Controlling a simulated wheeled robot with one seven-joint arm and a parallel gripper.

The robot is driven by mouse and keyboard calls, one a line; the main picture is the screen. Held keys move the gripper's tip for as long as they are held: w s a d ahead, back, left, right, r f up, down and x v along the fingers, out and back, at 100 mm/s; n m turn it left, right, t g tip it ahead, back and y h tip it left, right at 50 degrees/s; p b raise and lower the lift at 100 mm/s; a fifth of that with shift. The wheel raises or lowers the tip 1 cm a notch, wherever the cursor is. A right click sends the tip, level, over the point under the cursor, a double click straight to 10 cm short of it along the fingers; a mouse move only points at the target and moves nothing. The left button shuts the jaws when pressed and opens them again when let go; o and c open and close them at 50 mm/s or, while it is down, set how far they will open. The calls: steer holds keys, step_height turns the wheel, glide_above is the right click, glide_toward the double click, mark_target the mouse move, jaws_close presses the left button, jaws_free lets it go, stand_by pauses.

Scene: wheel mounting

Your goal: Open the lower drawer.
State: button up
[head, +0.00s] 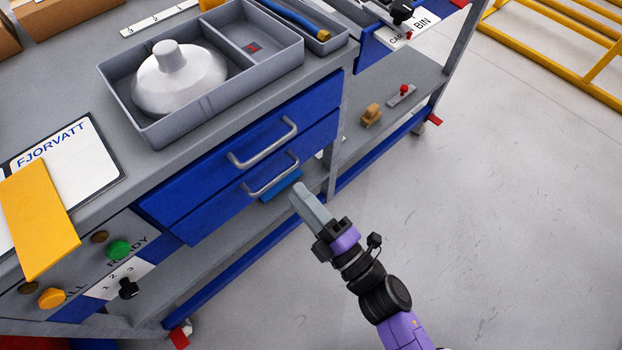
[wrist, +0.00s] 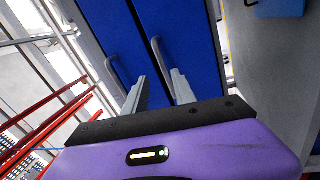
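The lower drawer (head: 215,209) is a blue front with a grey bar handle (head: 272,178), below a matching upper drawer (head: 205,172). Both drawers look shut. My gripper (head: 299,188) is beside the right end of the lower handle. In the wrist view my gripper (wrist: 160,80) is open, its two grey fingers apart and pointing at the drawer fronts. The lower handle (wrist: 160,54) shows just ahead of the gap, close to the right finger. The upper handle (wrist: 114,74) is left of the left finger. I cannot tell whether a finger touches the lower handle.
A grey tray (head: 205,106) with a white domed part (head: 180,78) stands on the bench above the drawers. A lower shelf (head: 405,72) holds small parts. A blue object (head: 282,187) is under the drawers. The floor at right is clear up to a yellow frame (head: 552,42).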

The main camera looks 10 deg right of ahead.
mark_target(277, 176)
steer(key=w+a, duration=0.1)
steer(key=w+a+n, duration=0.1)
steer(key=w+a, duration=0.1)
steer(key=w+a+n, duration=0.1)
steer(key=w, duration=0.1)
steer(key=shift+w+a+r, duration=0.15)
steer(key=shift+w+r, duration=0.1)
steer(key=shift+r, duration=0.05)
stand_by(0.4)
jaws_close()
stand_by(1.2)
